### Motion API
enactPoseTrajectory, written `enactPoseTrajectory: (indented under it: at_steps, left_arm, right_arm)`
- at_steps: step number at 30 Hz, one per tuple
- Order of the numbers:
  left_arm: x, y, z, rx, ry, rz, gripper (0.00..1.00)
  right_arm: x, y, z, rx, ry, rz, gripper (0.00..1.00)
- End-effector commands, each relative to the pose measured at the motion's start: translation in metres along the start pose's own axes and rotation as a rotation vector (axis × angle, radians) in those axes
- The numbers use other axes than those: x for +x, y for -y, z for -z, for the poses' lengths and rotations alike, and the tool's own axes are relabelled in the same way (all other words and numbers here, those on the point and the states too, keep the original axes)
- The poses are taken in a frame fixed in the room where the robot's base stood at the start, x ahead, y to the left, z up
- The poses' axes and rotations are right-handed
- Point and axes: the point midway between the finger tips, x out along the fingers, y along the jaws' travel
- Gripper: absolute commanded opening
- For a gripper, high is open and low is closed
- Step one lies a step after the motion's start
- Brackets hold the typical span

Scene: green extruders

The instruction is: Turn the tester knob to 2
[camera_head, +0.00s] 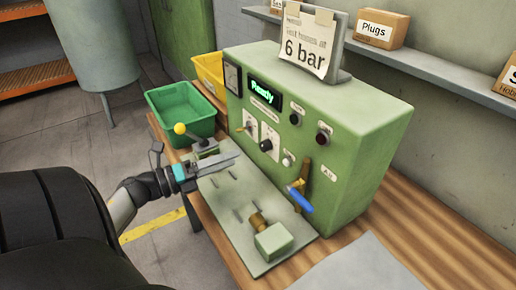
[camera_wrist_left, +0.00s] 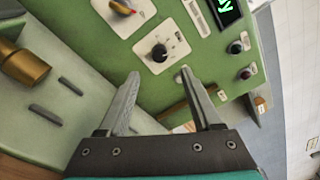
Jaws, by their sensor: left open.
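The green tester (camera_head: 345,140) stands on the bench, its display reading "Ready". Its black round knob (camera_head: 265,145) sits on a white dial plate on the front panel. In the left wrist view the knob (camera_wrist_left: 159,52) shows just beyond the fingertips, in line with the gap between them; a white mark is on it, but the dial figures are too small to read. My left gripper (camera_head: 237,158) is open and empty, in front of the panel and apart from the knob. It also shows in the left wrist view (camera_wrist_left: 160,74). My right gripper is not in view.
A blue-handled lever (camera_head: 300,199) juts from the lower panel. A brass fitting (camera_head: 258,221) lies on the base plate (camera_head: 230,218). A yellow-knobbed lever (camera_head: 180,129) and green bin (camera_head: 182,110) stand left.

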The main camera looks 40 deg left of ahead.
Motion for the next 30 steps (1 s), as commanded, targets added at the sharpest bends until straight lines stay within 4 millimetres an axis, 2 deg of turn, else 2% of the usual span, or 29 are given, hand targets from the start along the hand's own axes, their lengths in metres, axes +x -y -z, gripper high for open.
enactPoseTrajectory:
  at_steps: [1,6,12,18,26,30]
  left_arm:
    - [0.013,0.002,-0.001,0.002,0.0,0.004,0.66]
    - [0.045,0.001,-0.001,0.0,0.001,0.003,0.66]
    - [0.072,0.0,-0.001,-0.001,0.002,0.0,0.66]
    - [0.083,0.0,0.0,-0.002,0.001,-0.001,0.66]
    - [0.084,-0.001,0.0,-0.002,0.001,-0.002,0.66]
    - [0.084,-0.001,0.0,-0.002,0.001,-0.001,0.54]
  right_arm:
    - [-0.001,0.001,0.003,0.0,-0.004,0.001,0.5]
    - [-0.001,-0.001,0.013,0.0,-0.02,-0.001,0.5]
    - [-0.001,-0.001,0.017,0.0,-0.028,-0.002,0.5]
    - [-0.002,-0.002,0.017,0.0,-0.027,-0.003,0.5]
    - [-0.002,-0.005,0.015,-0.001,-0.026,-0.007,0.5]
    - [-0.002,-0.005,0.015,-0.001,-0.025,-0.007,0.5]
